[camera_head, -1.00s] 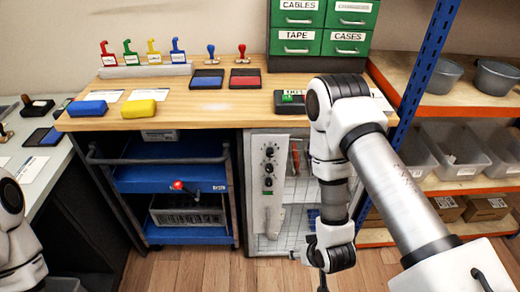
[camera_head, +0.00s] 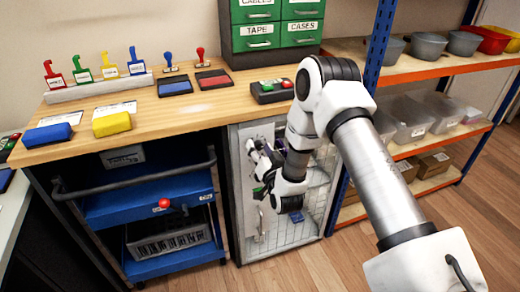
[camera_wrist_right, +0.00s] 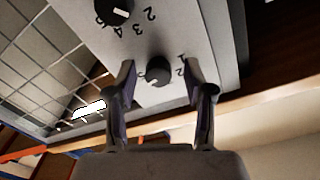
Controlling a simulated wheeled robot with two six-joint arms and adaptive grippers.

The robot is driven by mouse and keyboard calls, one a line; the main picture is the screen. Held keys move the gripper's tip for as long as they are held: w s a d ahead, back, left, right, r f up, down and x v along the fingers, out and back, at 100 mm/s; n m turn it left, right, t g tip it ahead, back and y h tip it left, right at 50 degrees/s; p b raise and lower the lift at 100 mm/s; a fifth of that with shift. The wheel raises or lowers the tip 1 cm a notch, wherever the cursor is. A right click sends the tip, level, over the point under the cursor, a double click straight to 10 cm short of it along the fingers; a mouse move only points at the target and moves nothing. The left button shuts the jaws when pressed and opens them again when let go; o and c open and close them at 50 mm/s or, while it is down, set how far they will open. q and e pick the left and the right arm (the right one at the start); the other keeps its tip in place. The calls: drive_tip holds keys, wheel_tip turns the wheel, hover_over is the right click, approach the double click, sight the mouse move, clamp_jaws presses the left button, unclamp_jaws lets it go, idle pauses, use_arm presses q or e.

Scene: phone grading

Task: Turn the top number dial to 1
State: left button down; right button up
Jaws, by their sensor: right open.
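The dial panel is a pale upright strip on the front of the cabinet, and it shows in the right wrist view (camera_wrist_right: 195,35). That view is turned over, with the bench edge low in the picture. The top number dial (camera_wrist_right: 157,72), a dark round knob with a small light mark, sits between the two fingertips of my right gripper (camera_wrist_right: 157,80). The fingers are open with a gap on each side of the knob. Another dial (camera_wrist_right: 114,11) with printed numbers is above it in that picture. My left gripper is out of view.
The wooden bench top (camera_head: 205,108) overhangs the cabinet. A wire-mesh door (camera_head: 318,190) is beside the panel. A blue trolley (camera_head: 150,198) with a red-knobbed lever stands to the left, and shelving (camera_head: 440,62) to the right.

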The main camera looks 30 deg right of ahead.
clamp_jaws()
